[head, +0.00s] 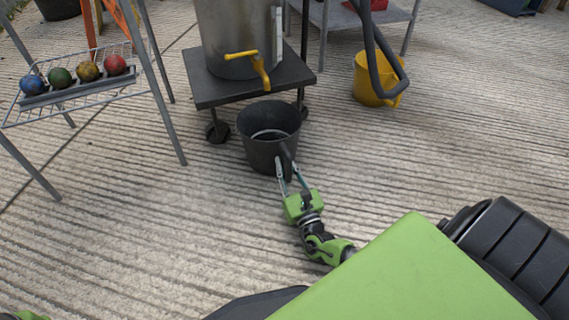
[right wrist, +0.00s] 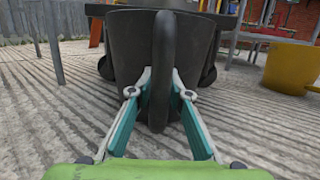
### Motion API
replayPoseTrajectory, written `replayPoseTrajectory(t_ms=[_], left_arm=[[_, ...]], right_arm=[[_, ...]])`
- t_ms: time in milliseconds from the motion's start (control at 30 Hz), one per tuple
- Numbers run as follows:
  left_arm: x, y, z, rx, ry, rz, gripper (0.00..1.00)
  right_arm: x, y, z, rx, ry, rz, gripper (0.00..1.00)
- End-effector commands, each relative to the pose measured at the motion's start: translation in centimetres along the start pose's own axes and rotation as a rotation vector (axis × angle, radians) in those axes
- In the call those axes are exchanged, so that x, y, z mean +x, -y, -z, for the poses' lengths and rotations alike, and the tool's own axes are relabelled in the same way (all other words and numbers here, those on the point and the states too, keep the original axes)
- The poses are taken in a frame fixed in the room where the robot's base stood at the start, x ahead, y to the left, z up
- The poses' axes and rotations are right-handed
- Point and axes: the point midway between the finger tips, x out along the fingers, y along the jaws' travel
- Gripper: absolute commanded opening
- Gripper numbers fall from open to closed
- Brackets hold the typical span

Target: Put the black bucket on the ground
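The black bucket (head: 255,150) is upright in front of the wheeled cart in the head view, its open top showing a dark inside. Its loop handle faces me and stands large in the middle of the right wrist view (right wrist: 162,62). My right gripper (head: 284,172) has one finger on each side of this handle, and the fingertips close against it in the right wrist view (right wrist: 161,82). The bucket's base is partly hidden, and I cannot tell whether it touches the ground. Only a green bit of my left arm shows at the bottom left corner; its fingers are out of view.
A dark wheeled cart (head: 215,92) carrying a metal tank (head: 225,35) with a yellow tap stands just behind the bucket. A wire rack (head: 75,97) with several coloured balls is at left. A yellow bucket (head: 367,82) is at right.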

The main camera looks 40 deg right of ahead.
Motion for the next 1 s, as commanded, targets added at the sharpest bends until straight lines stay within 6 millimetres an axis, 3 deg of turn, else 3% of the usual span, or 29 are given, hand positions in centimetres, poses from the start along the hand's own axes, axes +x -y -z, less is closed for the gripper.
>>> replayPoseTrajectory(t_ms=[367,533,800,1000], left_arm=[[0.0,0.0,0.0,0.000,-0.001,0.001,0.00],[0.0,0.0,0.0,0.000,-0.001,0.002,0.00],[2.5,0.6,-0.9,-0.001,0.001,0.003,0.00],[3.2,0.7,-1.1,0.000,-0.002,0.002,0.00]], right_arm=[[0.0,0.0,-0.1,0.000,0.000,0.000,0.28],[0.2,0.0,-1.2,0.002,0.002,0.000,0.28],[-4.7,0.0,-1.5,-0.003,-0.004,-0.001,0.28],[-6.9,0.0,-1.3,-0.002,-0.001,-0.001,0.28]])
